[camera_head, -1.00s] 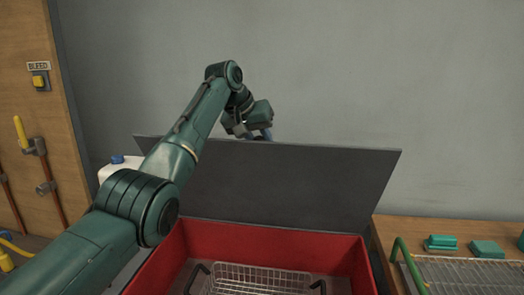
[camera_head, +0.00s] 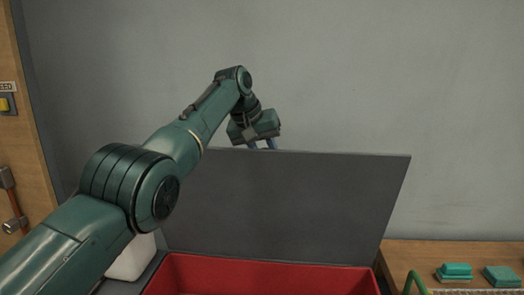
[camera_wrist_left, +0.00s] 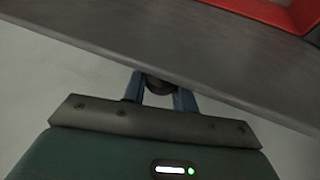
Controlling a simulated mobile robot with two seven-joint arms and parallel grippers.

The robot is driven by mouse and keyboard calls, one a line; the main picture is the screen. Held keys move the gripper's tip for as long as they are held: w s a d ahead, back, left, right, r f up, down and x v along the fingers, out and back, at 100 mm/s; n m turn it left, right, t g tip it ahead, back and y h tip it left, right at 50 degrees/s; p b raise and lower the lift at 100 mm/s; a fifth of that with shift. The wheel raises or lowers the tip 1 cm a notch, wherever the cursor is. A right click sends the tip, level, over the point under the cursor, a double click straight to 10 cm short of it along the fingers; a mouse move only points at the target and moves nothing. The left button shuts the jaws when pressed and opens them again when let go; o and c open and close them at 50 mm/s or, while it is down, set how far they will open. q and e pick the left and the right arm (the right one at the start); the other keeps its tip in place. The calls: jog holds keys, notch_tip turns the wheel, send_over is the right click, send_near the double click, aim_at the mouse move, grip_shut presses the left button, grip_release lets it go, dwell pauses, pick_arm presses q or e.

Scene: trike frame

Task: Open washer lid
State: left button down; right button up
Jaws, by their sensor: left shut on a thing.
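The washer lid (camera_head: 290,205) is a dark grey panel standing raised, tilted back at the rear of the red washer tub (camera_head: 260,275). In the left wrist view the lid (camera_wrist_left: 190,50) crosses the picture at a slant. My left gripper (camera_head: 262,146) is at the lid's top edge, left of its middle. In the left wrist view its two blue fingers (camera_wrist_left: 158,88) are shut on a dark round part at the lid's edge. What that part is, I cannot tell for sure. My right gripper is not in view.
A wooden bench (camera_head: 440,258) with green blocks (camera_head: 455,271) and a green-handled rack (camera_head: 416,284) stands at the right. A white container (camera_head: 132,258) is partly hidden behind my left arm. A grey wall is behind the lid.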

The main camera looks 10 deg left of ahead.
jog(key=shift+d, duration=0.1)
pick_arm(q)
jog(key=c, duration=1.1)
grip_release()
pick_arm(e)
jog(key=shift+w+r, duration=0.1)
pick_arm(q)
jog(key=shift+s+r, duration=0.1)
jog(key=shift+s+a+r+b, duration=0.15)
jog(key=shift+r+b, duration=0.15)
jog(key=shift+b, duration=0.05)
jog(key=v, duration=1.1)
jog(key=shift+a+r+b, duration=0.1)
jog(key=shift+r+b, duration=0.1)
jog(key=shift+b, duration=0.15)
jog(key=shift+s+a+r, duration=0.15)
jog(key=shift+s+r, duration=0.05)
jog(key=shift+r, duration=0.2)
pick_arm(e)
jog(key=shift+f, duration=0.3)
